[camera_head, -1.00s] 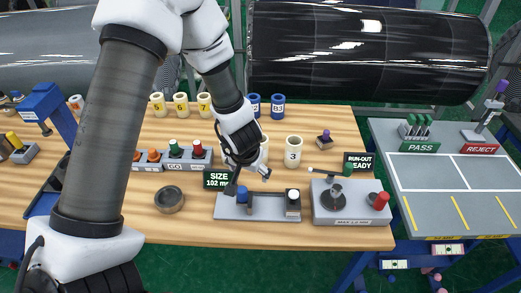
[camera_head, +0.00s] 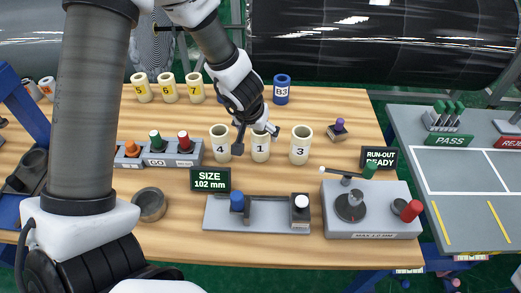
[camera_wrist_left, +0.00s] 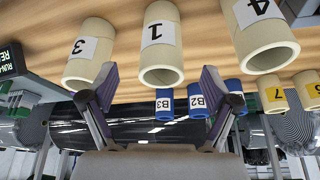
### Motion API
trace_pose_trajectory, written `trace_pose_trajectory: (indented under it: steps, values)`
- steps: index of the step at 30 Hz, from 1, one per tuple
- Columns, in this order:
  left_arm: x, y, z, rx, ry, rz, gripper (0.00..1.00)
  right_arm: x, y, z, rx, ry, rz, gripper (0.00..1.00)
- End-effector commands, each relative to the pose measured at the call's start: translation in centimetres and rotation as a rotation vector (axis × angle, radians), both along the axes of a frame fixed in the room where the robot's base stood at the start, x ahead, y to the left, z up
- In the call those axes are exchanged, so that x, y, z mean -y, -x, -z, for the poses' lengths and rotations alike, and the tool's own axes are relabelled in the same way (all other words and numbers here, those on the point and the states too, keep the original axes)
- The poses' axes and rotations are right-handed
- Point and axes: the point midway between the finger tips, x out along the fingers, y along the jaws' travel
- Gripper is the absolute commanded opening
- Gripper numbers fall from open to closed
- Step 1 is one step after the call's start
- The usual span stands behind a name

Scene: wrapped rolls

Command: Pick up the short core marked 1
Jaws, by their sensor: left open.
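The short core marked 1 (camera_head: 260,148) is a cream hollow cylinder standing upright on the wooden table, between the cores marked 4 (camera_head: 220,152) and 3 (camera_head: 300,153). It also shows in the left wrist view (camera_wrist_left: 160,48), upside down, ahead of the jaws and roughly centred between them. My left gripper (camera_head: 257,134) is open and empty. In the head view its fingers are at the upper part of core 1, one finger near core 4. I cannot tell whether they touch. My right gripper is out of view.
Blue core B3 (camera_head: 282,89) and yellow-labelled cores 5 (camera_head: 141,87), 6 (camera_head: 168,88) and 7 (camera_head: 195,87) stand behind. In front are a grey gauge block (camera_head: 270,213), a run-out device (camera_head: 372,215) and a SIZE display (camera_head: 210,180).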

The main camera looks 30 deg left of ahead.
Motion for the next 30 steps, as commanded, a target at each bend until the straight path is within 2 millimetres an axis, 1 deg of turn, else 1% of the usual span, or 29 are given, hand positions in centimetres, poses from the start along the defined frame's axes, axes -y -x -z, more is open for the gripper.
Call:
trace_pose_trajectory:
  steps: [1,4,11,16,18,24,25,26,27,29,30]
  values:
    - [0.0,0.0,1.0,0.000,0.000,0.000,0.87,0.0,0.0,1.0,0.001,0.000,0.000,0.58]
    - [-0.1,-0.3,1.8,0.000,0.000,0.000,0.87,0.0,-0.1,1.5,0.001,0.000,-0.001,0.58]
    - [-0.4,-1.3,4.4,0.000,-0.001,0.000,0.87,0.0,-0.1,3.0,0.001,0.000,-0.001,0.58]
    - [-0.8,-2.4,7.5,-0.001,-0.001,0.001,0.87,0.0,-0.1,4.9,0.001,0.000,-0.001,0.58]
    - [-0.8,-2.8,8.1,0.000,0.000,0.001,0.87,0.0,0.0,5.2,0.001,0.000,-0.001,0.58]
    - [-0.8,-2.9,7.9,0.000,0.000,0.000,0.87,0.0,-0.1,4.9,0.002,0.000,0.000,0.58]
    - [-0.8,-2.9,7.9,0.000,0.000,0.000,0.80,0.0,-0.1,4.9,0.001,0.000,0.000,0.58]
    - [-0.8,-2.9,7.9,0.000,0.000,0.000,0.70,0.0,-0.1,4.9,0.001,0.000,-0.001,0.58]
    - [-0.8,-2.9,7.9,0.000,0.000,0.000,0.55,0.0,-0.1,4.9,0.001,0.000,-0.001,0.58]
    - [-0.8,-2.8,7.9,0.000,0.000,0.000,0.34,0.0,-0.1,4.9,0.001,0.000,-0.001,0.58]
    - [-0.8,-2.8,7.9,0.000,0.000,0.000,0.26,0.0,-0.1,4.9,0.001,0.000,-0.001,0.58]
